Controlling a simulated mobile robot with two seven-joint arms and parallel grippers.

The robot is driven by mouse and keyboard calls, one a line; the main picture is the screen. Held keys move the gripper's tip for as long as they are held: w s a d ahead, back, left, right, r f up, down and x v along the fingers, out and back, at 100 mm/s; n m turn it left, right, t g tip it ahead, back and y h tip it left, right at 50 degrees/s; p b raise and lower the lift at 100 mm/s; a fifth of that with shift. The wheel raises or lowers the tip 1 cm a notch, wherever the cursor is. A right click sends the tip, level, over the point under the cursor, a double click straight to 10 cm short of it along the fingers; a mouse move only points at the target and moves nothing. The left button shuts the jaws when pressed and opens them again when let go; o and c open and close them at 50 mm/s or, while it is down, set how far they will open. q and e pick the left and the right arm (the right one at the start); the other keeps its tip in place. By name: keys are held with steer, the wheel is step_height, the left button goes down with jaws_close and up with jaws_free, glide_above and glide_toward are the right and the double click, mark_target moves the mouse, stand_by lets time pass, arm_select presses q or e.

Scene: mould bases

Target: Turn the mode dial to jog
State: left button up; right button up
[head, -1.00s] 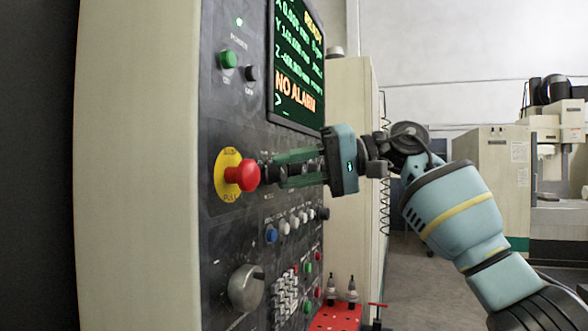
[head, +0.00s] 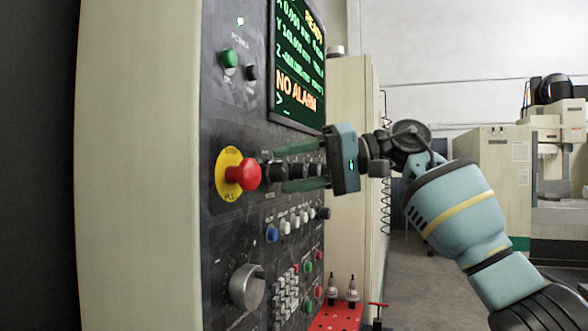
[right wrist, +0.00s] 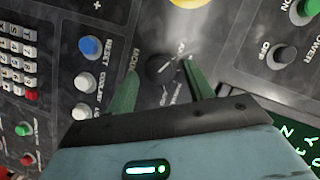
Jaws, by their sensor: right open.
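The mode dial is a round black knob on the dark control panel. In the right wrist view the mode dial (right wrist: 163,71) lies between my open green fingertips, with small white lettering around it; its setting is too blurred to read. In the head view the mode dial (head: 272,172) seems to be the first of a row of black knobs right of the red emergency stop. My right gripper (head: 284,168) is open, one finger above and one below the row; it also shows in the right wrist view (right wrist: 160,68). I cannot tell whether the fingers touch the dial. My left gripper is not in view.
The red emergency stop (head: 243,174) on its yellow plate stands out close left of my fingertips. Small push buttons (head: 290,225), a large grey handwheel (head: 247,287) and a keypad lie below. The screen (head: 298,70) is above. Open floor lies right.

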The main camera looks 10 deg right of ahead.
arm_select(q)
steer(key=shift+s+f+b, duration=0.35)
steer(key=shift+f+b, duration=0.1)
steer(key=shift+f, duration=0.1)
arm_select(e)
steer(key=v, duration=0.7)
steer(key=shift+d, duration=0.3)
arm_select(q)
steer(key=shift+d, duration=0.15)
arm_select(e)
steer(key=shift+s+r, duration=0.1)
